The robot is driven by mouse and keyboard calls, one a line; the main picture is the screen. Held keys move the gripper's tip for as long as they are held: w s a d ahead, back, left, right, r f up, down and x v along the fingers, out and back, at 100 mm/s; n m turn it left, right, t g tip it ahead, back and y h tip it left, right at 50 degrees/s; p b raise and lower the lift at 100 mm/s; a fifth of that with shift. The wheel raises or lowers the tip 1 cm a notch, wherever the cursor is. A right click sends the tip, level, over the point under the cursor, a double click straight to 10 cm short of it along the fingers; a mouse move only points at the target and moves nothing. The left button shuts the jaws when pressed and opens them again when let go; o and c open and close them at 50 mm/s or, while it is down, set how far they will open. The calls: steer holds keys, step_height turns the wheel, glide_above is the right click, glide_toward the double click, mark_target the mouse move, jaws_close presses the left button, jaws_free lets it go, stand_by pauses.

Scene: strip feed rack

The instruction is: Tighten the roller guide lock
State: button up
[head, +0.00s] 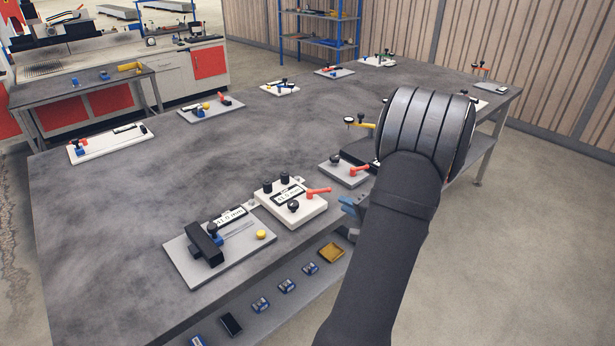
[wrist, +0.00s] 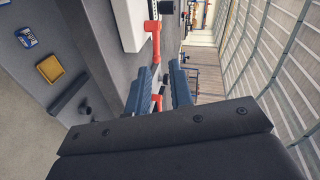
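A white box (head: 290,205) with black knobs and a display that seems to read 31.0 mm stands near the table's front edge. A red lever (head: 318,192) sticks out from its right side; it also shows in the wrist view (wrist: 153,42). A second red lever (head: 359,170) is on a small grey plate behind. No label shows which one is the roller guide lock. My gripper (wrist: 160,78) is open, its blue fingers apart with nothing held. Red parts (wrist: 157,102) show between and below the fingers. My arm hides most of my gripper in the head view.
Left of the box, a grey plate (head: 185,263) bears a black block, a scale and a yellow button. A shelf below the table's front edge holds a yellow tray (head: 331,253) and several small blue items. The table's left middle is clear.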

steer(key=w+a+r+n+g+h, duration=0.2)
steer(key=a+r+n+g+h, duration=0.4)
steer(key=a+n, duration=0.5)
steer(key=shift+a+r+n+g, duration=0.2)
steer(key=shift+r+n+g, duration=1.3)
steer(key=shift+n, duration=3.2)
steer(key=shift+f+g, duration=0.3)
steer(key=shift+f, duration=0.05)
steer(key=o, duration=0.4)
steer(key=shift+c, duration=0.2)
steer(key=n+h, duration=0.6)
steer(key=h, duration=0.2)
glide_toward(321, 190)
steer(key=shift+t, duration=0.4)
steer(key=x, duration=0.8)
steer(key=shift+s+d+f, duration=0.15)
steer(key=shift+d+f, duration=0.1)
steer(key=shift+d, duration=0.05)
